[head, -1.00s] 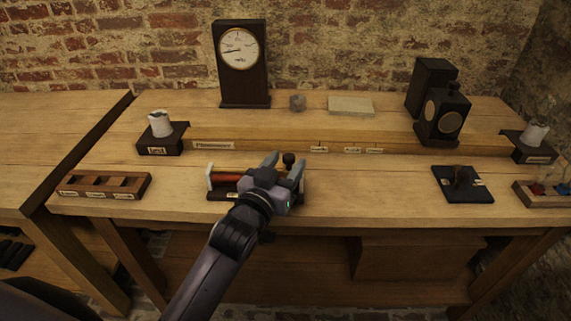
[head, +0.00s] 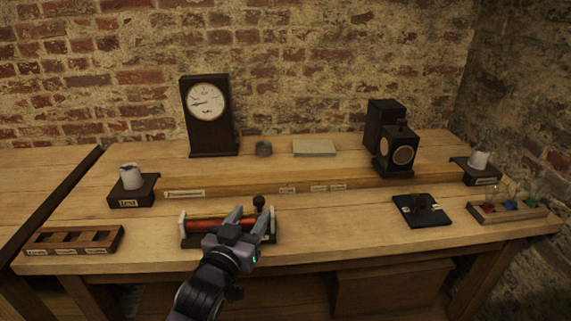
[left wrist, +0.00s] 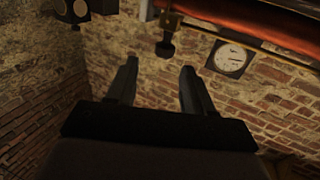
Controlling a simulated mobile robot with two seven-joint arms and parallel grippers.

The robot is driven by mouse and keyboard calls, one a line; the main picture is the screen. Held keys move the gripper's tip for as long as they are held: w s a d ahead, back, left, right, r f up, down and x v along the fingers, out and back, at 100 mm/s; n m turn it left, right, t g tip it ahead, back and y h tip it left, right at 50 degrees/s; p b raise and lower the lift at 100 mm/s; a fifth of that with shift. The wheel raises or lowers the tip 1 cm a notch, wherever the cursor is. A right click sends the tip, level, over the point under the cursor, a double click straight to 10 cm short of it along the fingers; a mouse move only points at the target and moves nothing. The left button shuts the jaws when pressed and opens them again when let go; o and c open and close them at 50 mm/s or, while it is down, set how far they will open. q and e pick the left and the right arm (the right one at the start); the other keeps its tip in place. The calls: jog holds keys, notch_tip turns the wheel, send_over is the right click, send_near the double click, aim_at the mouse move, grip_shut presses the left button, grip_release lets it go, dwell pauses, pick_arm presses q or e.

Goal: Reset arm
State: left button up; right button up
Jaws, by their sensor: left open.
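My left gripper (head: 250,217) is open, its two fingers pointing away over the bench in the head view. It is beside the right part of a red-orange coil device (head: 205,225) with pale end pieces and a dark knob (head: 259,201). I see nothing between the fingers. In the left wrist view the open fingers (left wrist: 158,88) show with a gap between them, and the red coil (left wrist: 260,20) runs along the top. Whether the fingers touch the device is not clear. My right gripper is not in view.
A wooden slotted rack (head: 75,240) is at front left. White cups stand on dark stands at left (head: 131,177) and right (head: 479,160). A dark plate (head: 422,210) and a rack of coloured items (head: 508,212) are at right. A dial instrument (head: 208,115) and a black box lamp (head: 397,152) stand behind.

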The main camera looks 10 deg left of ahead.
pick_arm(q)
jog(key=s+a+f+g+p, duration=0.2)
jog(key=s+f+g, duration=0.1)
jog(key=s+f, duration=0.6)
jog(key=s+a+f+m+g+p, duration=0.1)
jog(key=s+f+g, duration=0.3)
jog(key=s+f, duration=0.6)
jog(key=s+a, duration=0.1)
jog(key=s, duration=0.5)
jog(key=shift+p, duration=0.35)
jog(key=shift+w+f, duration=0.1)
dwell(1.3)
